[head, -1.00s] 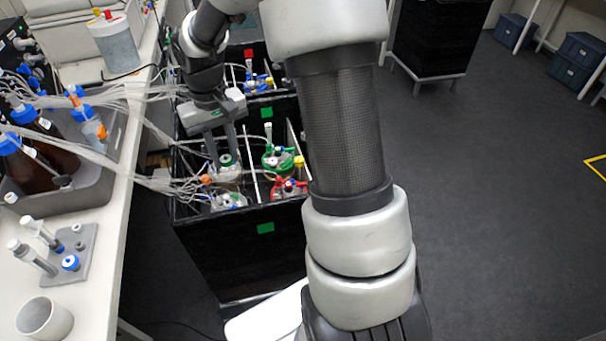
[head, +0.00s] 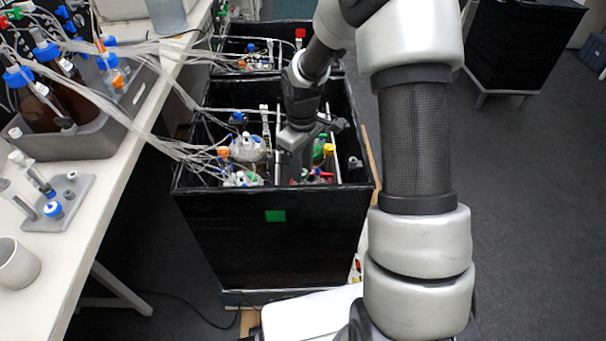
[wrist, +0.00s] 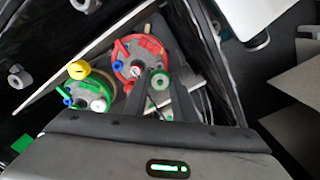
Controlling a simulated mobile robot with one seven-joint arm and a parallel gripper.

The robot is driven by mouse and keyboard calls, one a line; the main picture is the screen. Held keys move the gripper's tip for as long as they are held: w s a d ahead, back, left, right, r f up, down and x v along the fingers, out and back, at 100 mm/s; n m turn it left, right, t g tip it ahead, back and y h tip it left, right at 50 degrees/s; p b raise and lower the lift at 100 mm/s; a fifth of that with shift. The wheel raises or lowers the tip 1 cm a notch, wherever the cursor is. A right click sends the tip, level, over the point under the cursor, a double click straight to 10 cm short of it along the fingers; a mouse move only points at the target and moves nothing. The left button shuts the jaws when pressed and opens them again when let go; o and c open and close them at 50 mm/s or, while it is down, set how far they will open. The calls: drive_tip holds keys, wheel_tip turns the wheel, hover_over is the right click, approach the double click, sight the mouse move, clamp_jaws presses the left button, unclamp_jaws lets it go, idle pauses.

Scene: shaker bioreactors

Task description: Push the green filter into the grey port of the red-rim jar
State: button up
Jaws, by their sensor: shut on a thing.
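The red-rim jar (wrist: 124,52) stands in the black box in the wrist view, with a red ring and several small fittings on its lid. In the head view its red parts (head: 320,175) show only partly behind my gripper. My gripper (wrist: 160,88) is shut on the green filter (wrist: 158,80), a green ring with a pale centre, at the jar's near edge. I cannot tell whether the filter touches the jar. The grey port is not clearly distinguishable; the fingers and filter cover part of the lid. In the head view my gripper (head: 295,150) points down into the box.
A green-rim jar (wrist: 72,98) with a yellow cap (wrist: 78,69) stands beside the red-rim jar. The black box wall (head: 270,240) surrounds the jars. A white divider (wrist: 60,46) and tubing (head: 160,150) run close by. More jars (head: 245,150) stand left of my gripper.

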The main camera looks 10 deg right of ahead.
sight(303, 182)
drive_tip(key=shift+f+b, duration=1.55)
drive_tip(key=shift+f, duration=0.5)
drive_tip(key=shift+f+b, duration=0.5)
drive_tip(key=shift+f, duration=0.45)
drive_tip(key=o, duration=1.2)
drive_tip(key=shift+c, duration=0.2)
drive_tip(key=shift+d, duration=0.1)
wheel_tip(303, 182, up, 18)
drive_tip(key=p, duration=0.3)
drive_tip(key=shift+f+p, duration=0.25)
drive_tip(key=shift+p, duration=0.15)
